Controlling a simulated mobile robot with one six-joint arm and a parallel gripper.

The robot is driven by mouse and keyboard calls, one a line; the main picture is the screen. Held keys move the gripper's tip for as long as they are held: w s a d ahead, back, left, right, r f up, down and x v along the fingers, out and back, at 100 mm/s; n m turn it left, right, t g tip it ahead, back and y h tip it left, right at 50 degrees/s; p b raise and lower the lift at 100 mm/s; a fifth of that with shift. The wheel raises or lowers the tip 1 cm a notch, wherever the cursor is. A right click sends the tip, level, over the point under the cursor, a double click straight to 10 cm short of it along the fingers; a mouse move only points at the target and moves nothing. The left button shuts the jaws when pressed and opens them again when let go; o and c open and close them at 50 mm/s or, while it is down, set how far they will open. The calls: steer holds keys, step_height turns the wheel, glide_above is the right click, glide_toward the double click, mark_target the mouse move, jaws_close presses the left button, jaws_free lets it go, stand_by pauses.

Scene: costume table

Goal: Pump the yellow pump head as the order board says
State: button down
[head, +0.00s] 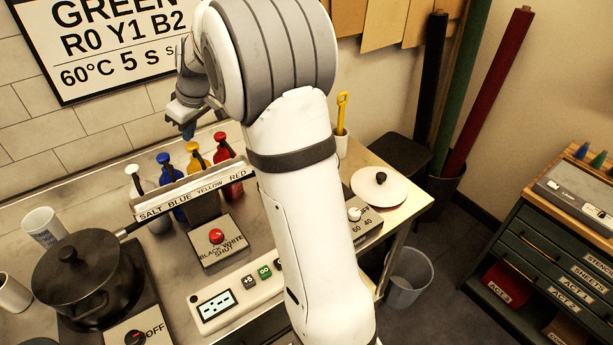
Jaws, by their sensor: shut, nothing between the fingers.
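The yellow pump head (193,147) tops a yellow bottle standing in a row behind a label strip (190,189) reading SALT, BLUE, YELLOW, RED. White (132,170), blue (163,158) and red (220,137) pump heads stand in the same row. The order board (100,40) on the wall reads GREEN, R0 Y1 B2, 60°C 5 s, with its right edge behind my arm. My gripper (188,134) is shut and empty. It points down and appears just above the yellow pump head in the picture. I cannot tell the exact gap.
A lidded black pot (85,275) stands at the front left beside an OFF knob. A red-button box (216,246) and a timer panel (235,300) lie in front of the pumps. My arm hides part of the counter. A white lid (380,188) lies on the right.

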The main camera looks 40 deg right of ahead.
mark_target(192, 145)
steer(key=shift+f, duration=0.15)
steer(key=shift+f+b, duration=1.35)
steer(key=shift+f, duration=0.05)
steer(key=shift+r, duration=0.2)
steer(key=shift+r+p, duration=0.95)
steer(key=shift+r, duration=0.35)
steer(key=shift+r, duration=0.1)
step_height(192, 145, up, 6)
steer(key=p, duration=0.3)
